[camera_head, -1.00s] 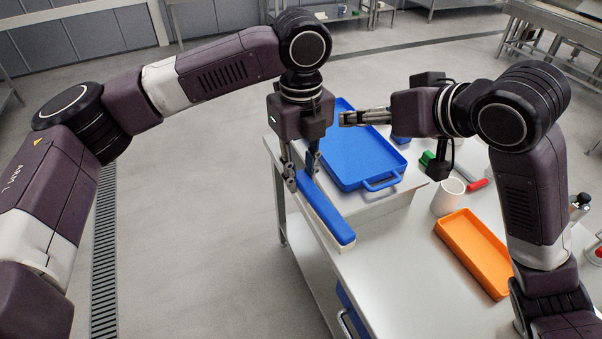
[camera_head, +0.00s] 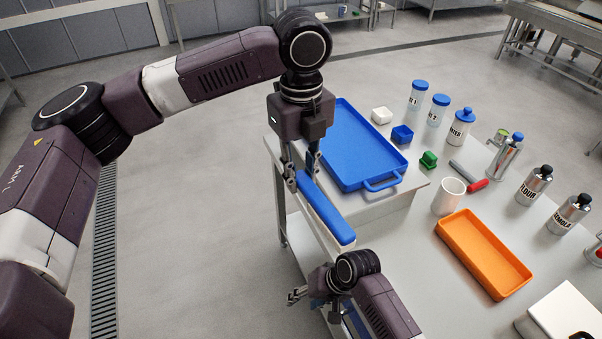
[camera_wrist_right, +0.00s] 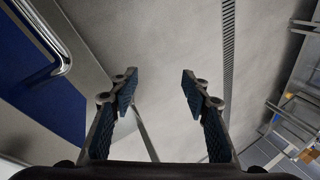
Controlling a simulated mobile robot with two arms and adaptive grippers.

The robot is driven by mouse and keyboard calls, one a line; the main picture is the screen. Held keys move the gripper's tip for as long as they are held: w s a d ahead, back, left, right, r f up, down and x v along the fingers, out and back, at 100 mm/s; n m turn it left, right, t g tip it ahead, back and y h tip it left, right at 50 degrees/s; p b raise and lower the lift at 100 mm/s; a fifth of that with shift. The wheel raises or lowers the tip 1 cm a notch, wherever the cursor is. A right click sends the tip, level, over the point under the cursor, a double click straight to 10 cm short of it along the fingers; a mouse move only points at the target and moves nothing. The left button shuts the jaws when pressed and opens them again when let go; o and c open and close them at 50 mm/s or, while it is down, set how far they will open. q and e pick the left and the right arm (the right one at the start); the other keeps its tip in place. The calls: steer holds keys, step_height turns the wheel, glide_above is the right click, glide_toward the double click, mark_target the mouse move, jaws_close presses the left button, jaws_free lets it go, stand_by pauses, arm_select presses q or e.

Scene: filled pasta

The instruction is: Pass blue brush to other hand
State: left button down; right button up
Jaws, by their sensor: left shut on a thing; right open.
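The blue brush (camera_head: 328,212) has a long blue back and pale bristles along its lower side. It hangs tilted, over the left edge of the table in the head view. My left gripper (camera_head: 303,181) points down and is shut on its upper end. My right gripper (camera_head: 298,296) is lower in the head view, below the brush and apart from it, beside the table's near left side. In the right wrist view my right gripper (camera_wrist_right: 158,92) is open, with nothing between its fingers. The brush does not show in that view.
A blue tray (camera_head: 345,182), a white cup (camera_head: 448,196) and an orange tray (camera_head: 482,258) stand on the table. Several bottles and small boxes stand behind. A blue panel with a metal handle (camera_wrist_right: 58,62) is close on the left in the right wrist view.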

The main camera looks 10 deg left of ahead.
steer(key=s+f+n+g+h, duration=0.1)
steer(key=s+f+n, duration=0.1)
steer(key=s+f, duration=1.5)
steer(key=s+d+f+h, duration=0.1)
steer(key=s+d+f, duration=0.3)
steer(key=d, duration=0.6)
steer(key=s+d+f+m+t+h, duration=0.1)
steer(key=s+d+f, duration=0.4)
steer(key=d, duration=0.5)
steer(key=s+d+f+t+h, duration=0.1)
steer(key=s+d+f, duration=0.3)
steer(key=s+d, duration=0.4)
steer(key=shift+d+f+m+h, duration=0.15)
steer(key=shift+d+m+h, duration=0.3)
steer(key=shift+d, duration=0.65)
steer(key=shift+s, duration=0.1)
